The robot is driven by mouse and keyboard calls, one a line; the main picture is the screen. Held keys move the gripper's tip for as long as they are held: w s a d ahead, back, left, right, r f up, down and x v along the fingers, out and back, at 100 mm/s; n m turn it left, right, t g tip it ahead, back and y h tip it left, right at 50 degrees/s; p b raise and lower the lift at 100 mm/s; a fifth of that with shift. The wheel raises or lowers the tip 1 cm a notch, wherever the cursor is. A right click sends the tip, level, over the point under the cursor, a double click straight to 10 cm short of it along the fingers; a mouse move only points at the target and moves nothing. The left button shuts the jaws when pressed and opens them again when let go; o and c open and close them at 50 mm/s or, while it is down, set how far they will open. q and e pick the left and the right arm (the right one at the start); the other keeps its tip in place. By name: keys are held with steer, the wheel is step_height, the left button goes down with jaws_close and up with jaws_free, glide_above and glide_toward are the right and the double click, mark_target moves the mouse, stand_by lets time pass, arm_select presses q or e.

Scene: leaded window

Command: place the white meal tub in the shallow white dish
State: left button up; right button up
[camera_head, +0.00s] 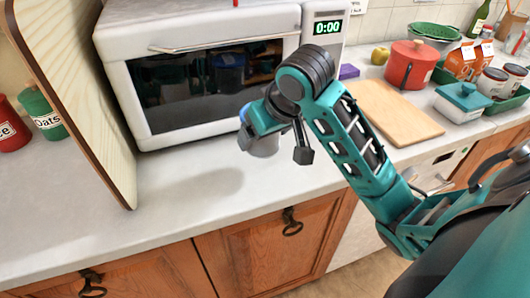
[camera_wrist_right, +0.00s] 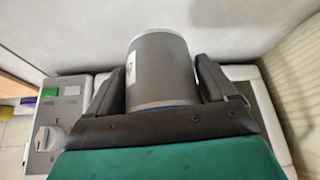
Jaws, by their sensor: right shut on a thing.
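I cannot make out the shallow white dish. My left gripper is not in view.
The white microwave (camera_head: 120,85) stands behind the tub. A wooden panel (camera_head: 75,90) stands upright at left, beside red and green canisters. A cutting board (camera_head: 395,112), a red pot (camera_head: 408,68) and a teal-lidded dish (camera_head: 463,98) are at right. The front counter is clear.

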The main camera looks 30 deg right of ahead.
steer(key=shift+f, duration=2.95)
steer(key=shift+f, duration=0.15)
steer(key=o, duration=1.3)
steer(key=shift+o, duration=0.2)
